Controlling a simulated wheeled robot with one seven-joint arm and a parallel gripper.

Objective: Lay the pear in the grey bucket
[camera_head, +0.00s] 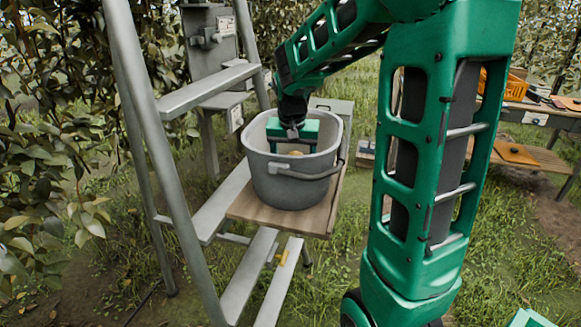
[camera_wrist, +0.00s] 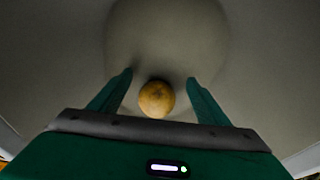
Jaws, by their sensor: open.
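The grey bucket (camera_head: 290,185) stands upright on a wooden board on the ladder in the head view. My gripper (camera_head: 293,140) reaches down into it from above, and its fingertips are hidden behind the bucket's front wall. The yellow-brown pear (camera_wrist: 157,99) shows inside the bucket in the wrist view, between the two spread fingers, with gaps on both sides. My gripper (camera_wrist: 160,82) is open there. A small part of the pear also shows in the head view (camera_head: 296,153). The wrist view does not clearly show whether the pear touches the bucket floor.
The wooden board (camera_head: 325,214) is held by the metal ladder (camera_head: 150,125), whose rail stands left of the bucket. Leafy branches (camera_head: 50,150) hang at the left. A bench with an orange crate (camera_head: 515,86) stands at the right. Open grass lies below.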

